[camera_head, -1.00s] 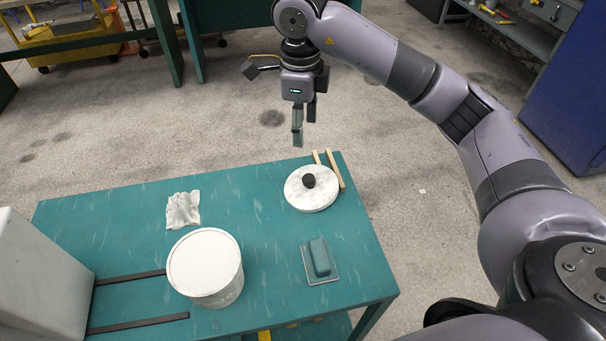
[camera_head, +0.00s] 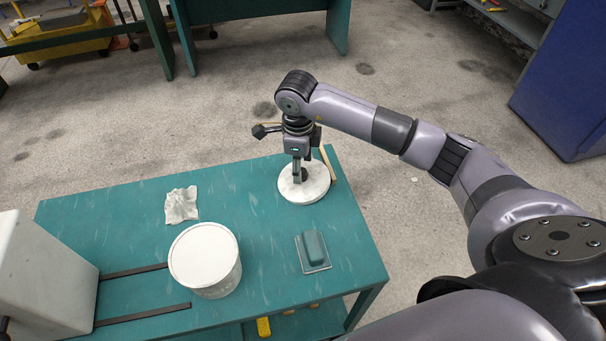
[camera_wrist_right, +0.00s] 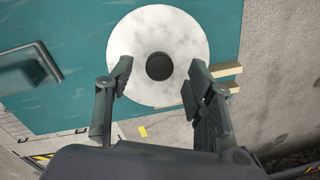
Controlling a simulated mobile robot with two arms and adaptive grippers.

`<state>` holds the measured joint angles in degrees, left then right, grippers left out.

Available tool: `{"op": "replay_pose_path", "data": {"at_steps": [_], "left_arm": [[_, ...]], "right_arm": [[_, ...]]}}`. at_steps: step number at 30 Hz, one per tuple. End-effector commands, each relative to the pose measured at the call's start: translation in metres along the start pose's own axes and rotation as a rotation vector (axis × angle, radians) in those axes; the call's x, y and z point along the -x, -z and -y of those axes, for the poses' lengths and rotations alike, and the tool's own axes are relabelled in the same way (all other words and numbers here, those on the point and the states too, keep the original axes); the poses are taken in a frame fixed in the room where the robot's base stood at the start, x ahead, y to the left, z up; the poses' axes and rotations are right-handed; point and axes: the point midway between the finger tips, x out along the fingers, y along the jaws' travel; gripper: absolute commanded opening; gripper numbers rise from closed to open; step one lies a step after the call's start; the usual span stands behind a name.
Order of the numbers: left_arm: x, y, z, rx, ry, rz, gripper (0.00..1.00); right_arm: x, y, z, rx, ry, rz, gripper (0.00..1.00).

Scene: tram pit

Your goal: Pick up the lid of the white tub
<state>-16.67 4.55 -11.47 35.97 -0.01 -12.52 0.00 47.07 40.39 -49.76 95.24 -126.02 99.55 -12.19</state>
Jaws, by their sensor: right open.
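The white tub (camera_head: 204,260) stands upright on the green table, left of centre in the head view, with a flat white top. The round white lid (camera_head: 318,188) with a black knob lies flat on the table near its far right edge, apart from the tub. My right gripper (camera_head: 300,177) points down over the lid, open and empty. In the right wrist view its fingertips (camera_wrist_right: 161,74) are on either side of the black knob (camera_wrist_right: 159,67) on the lid (camera_wrist_right: 145,38). I cannot tell whether they touch. My left gripper is out of view.
Wooden sticks (camera_wrist_right: 226,70) lie beside and partly behind the lid. A block on a flat plate (camera_head: 313,250) sits nearer on the table (camera_head: 120,222). A crumpled cloth (camera_head: 181,205) lies behind the tub. A pale box (camera_head: 45,270) stands at the left, with dark strips beside it.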

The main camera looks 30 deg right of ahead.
Motion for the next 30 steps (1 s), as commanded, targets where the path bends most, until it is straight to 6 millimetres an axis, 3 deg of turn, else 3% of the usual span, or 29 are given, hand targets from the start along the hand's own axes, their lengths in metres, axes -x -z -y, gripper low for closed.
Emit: {"op": "replay_pose_path", "data": {"at_steps": [6, 13, 30], "left_arm": [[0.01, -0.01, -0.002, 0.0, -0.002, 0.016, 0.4], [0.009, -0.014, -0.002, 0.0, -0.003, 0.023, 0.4], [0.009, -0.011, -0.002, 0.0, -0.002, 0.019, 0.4]], "right_arm": [[-0.023, 0.001, 0.0, 0.0, -0.001, -0.001, 0.49], [-0.025, 0.001, 0.0, 0.0, 0.001, 0.001, 0.49], [-0.024, 0.001, 0.0, 0.0, 0.001, 0.001, 0.11]]}}
